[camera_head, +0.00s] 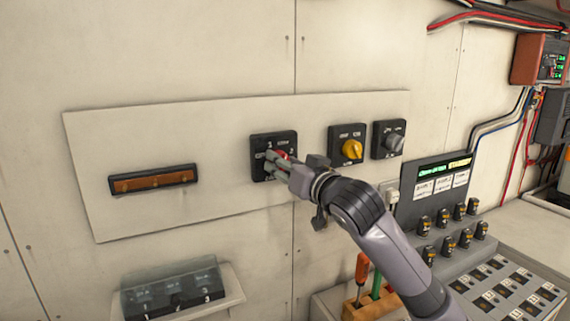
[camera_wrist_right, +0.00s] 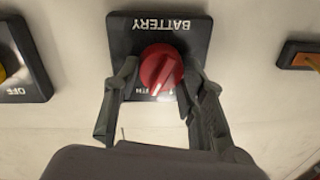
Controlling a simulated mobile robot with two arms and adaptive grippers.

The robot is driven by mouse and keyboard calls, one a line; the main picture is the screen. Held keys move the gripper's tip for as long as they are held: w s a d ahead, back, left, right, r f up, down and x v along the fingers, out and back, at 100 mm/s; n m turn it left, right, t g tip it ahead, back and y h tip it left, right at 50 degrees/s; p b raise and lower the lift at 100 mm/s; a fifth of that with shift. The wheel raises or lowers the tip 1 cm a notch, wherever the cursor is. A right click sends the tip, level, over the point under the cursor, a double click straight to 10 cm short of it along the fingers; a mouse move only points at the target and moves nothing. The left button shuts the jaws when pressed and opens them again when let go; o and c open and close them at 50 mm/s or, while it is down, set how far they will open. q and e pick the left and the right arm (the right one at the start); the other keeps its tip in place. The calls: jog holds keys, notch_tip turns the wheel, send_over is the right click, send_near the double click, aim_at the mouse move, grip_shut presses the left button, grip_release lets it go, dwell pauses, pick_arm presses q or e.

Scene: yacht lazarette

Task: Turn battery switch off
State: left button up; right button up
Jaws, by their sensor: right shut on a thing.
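The battery switch is a black square plate with a red round knob, mounted on the wall panel. Its plate (camera_head: 262,142) and part of the red knob (camera_head: 284,154) show in the head view, partly behind my gripper. In the right wrist view the plate (camera_wrist_right: 193,38) reads "BATTERY" upside down, and the red knob (camera_wrist_right: 158,68) carries a pale pointer line aimed down and left of vertical. My right gripper (camera_head: 280,160) is shut on the red knob, one finger on each side; it also shows in the right wrist view (camera_wrist_right: 158,80). My left gripper is not in view.
To the right on the panel are a yellow-knob switch (camera_head: 352,150) and a grey-knob switch (camera_head: 392,141). A bar with an orange-brown strip (camera_head: 153,180) is at the left. A clear-covered box (camera_head: 172,292) sits on a shelf below. A display console (camera_head: 440,190) stands right of my arm.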

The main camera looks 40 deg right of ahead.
jog(key=c, duration=0.5)
jog(key=shift+o, duration=0.2)
jog(key=shift+n, duration=0.4)
jog(key=n+p, duration=0.1)
jog(key=n, duration=0.4)
jog(key=n+h+p, duration=0.1)
jog(key=n+p, duration=0.1)
jog(key=n, duration=0.3)
jog(key=n+g+p, duration=0.1)
jog(key=n, duration=0.5)
jog(key=shift+w+a+p, duration=0.1)
jog(key=shift+a+p, duration=0.15)
jog(key=shift+p, duration=0.15)
jog(key=shift+n, duration=0.3)
jog(key=o, duration=1.2)
jog(key=shift+c, duration=0.2)
